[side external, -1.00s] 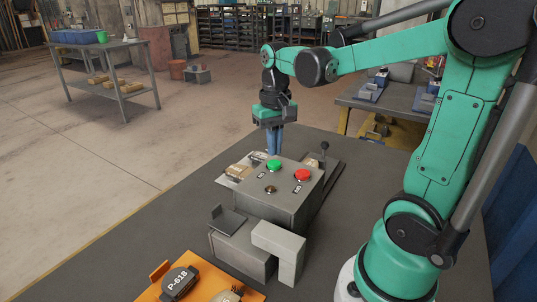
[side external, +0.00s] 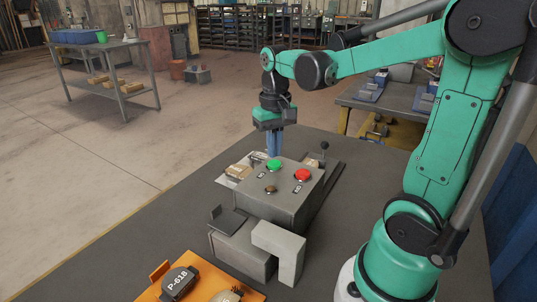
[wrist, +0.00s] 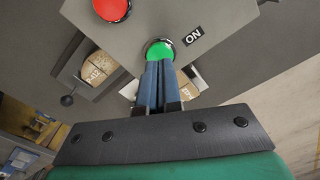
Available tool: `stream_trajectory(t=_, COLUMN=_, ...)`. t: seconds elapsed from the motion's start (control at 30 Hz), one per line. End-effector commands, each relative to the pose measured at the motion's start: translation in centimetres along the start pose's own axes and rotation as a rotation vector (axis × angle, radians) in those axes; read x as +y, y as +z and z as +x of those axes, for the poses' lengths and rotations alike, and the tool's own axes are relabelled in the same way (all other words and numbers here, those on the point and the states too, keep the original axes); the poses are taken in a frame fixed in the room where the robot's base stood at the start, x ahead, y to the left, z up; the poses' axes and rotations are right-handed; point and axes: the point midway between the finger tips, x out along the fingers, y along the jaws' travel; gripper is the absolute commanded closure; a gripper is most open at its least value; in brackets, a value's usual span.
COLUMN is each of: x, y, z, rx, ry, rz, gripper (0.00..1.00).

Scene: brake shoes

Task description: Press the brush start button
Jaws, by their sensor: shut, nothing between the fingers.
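A grey control box (side external: 285,203) stands on the dark table. On its top are a green button (side external: 274,164), a red button (side external: 302,175) and a small dark knob or button (side external: 270,189). In the wrist view the green button (wrist: 159,49) has an "ON" label beside it, and the red button (wrist: 111,8) is at the top left. My gripper (side external: 274,153) is shut and empty, pointing down at the green button's far side. In the wrist view the blue fingertips (wrist: 159,66) overlap the button's near edge. I cannot tell whether they touch it.
Tan blocks (wrist: 100,67) lie beside the box. A lever with a black knob (side external: 324,146) stands at its right rear. A grey bracket (side external: 279,244) and an orange tray (side external: 220,284) holding a part marked P-618 (side external: 179,282) are in front. The left tabletop is clear.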

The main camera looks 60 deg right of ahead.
Motion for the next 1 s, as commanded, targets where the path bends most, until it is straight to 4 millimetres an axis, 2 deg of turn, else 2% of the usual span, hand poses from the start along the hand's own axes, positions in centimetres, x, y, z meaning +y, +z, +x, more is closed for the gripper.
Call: stream_trajectory(t=1.0, x=0.0, y=0.0, z=2.0, rx=0.000, ry=0.000, rz=0.000, gripper=1.00)
